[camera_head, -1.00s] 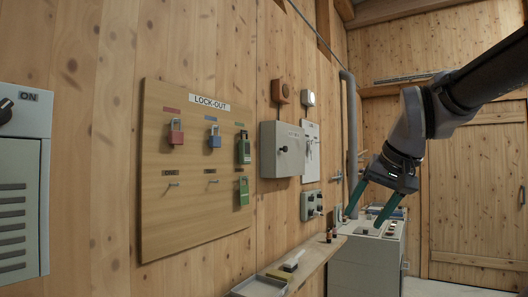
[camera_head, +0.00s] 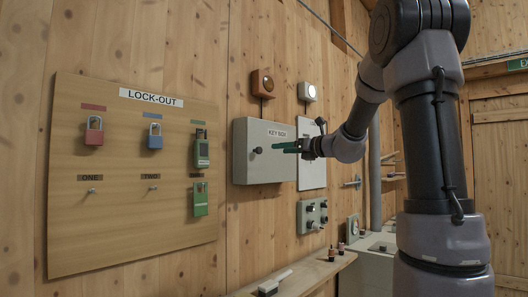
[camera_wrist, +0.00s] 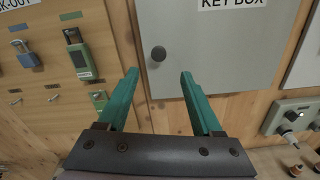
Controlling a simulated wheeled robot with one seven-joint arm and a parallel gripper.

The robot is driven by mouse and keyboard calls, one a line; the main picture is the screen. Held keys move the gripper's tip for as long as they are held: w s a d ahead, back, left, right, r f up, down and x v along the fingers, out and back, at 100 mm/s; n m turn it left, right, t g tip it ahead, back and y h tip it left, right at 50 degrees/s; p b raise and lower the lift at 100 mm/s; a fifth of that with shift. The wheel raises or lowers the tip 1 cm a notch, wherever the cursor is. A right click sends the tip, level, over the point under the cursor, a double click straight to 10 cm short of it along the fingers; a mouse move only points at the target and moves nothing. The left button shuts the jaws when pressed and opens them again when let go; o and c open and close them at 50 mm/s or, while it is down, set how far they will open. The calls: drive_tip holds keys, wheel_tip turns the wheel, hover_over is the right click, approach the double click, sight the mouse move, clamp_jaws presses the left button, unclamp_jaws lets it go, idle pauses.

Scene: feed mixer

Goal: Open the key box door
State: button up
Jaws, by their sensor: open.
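The key box (camera_head: 262,170) is a grey wall box labelled KEY BOX, and its door looks shut. Its dark round knob (camera_head: 258,150) sits on the left part of the door. In the wrist view the door (camera_wrist: 225,55) fills the upper middle, and the knob (camera_wrist: 158,53) lies a little beyond the fingertips, between their lines. My gripper (camera_wrist: 158,75) has green fingers spread apart with nothing between them. In the head view my gripper (camera_head: 284,147) is just right of the knob, in front of the door. I cannot tell the exact gap to the door.
The lock-out board (camera_head: 130,250) with several padlocks hangs left of the box. A wooden shelf (camera_head: 318,270) with small items juts out below. Bare wall lies under the box.

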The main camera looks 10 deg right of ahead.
sight(260, 150)
drive_tip(key=x, duration=0.9)
drive_tip(key=shift+w+a, duration=0.15)
drive_tip(key=shift+a, duration=0.1)
clamp_jaws()
idle(1.0)
